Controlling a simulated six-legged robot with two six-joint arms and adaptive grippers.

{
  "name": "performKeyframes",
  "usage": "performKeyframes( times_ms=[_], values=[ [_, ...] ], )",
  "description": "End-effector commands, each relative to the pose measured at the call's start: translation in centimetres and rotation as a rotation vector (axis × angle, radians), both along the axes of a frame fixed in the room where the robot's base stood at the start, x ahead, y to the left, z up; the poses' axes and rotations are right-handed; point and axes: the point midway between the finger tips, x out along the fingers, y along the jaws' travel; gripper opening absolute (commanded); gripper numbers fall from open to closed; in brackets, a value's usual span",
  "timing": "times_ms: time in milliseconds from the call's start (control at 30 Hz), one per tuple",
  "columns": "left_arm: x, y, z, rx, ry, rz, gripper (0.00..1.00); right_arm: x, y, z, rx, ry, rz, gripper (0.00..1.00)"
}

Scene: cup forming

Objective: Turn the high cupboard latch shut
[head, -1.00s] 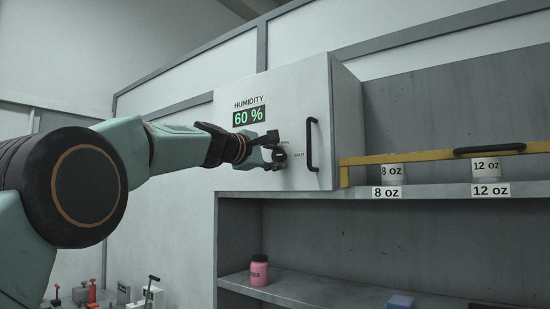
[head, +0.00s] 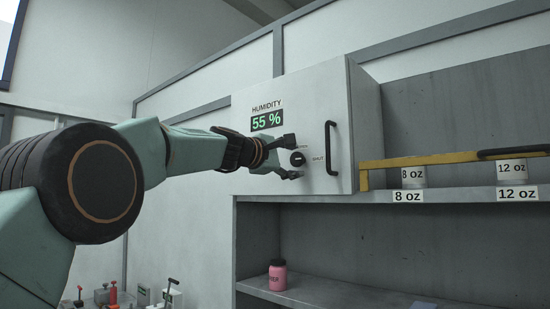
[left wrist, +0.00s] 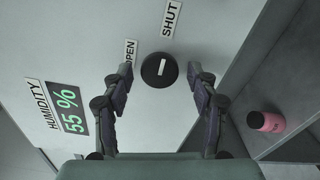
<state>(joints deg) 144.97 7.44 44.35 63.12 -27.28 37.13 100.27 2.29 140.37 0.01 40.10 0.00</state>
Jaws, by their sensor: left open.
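The latch is a round black knob (head: 297,159) on the pale cupboard door (head: 300,100). In the left wrist view the knob (left wrist: 159,70) bears a short white bar, which lies roughly up the picture, toward the SHUT label (left wrist: 171,18). The OPEN label (left wrist: 131,51) is to the knob's upper left there. My left gripper (head: 292,157) is open in front of the knob. In the left wrist view its fingers (left wrist: 161,72) stand apart on either side of the knob, with gaps showing. My right gripper is not in view.
A black door handle (head: 331,148) is right of the knob. A humidity display (head: 266,120) reads 55 %. A yellow rail (head: 420,160) and cups labelled 8 oz and 12 oz are on the shelf at right. A pink jar (head: 278,276) stands on the lower shelf.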

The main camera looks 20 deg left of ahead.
Motion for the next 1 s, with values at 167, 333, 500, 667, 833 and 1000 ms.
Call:
performKeyframes(
  times_ms=[167,333,500,667,833,1000],
  values=[
    [-1.6,0.5,0.1,-0.003,0.001,0.001,0.59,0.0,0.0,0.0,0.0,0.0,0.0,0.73],
    [-3.4,1.3,0.1,-0.004,0.001,0.001,0.59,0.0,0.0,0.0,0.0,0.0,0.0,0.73],
    [-5.6,2.0,0.1,-0.003,-0.001,0.001,0.59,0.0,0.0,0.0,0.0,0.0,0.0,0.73],
    [-7.7,2.8,0.1,-0.003,-0.001,0.001,0.59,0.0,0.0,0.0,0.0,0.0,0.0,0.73],
    [-9.6,3.5,0.1,-0.002,-0.001,0.0,0.59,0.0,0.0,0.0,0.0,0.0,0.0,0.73],
    [-10.6,3.8,0.0,0.0,0.0,0.0,0.59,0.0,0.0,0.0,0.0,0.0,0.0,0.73]
  ],
)
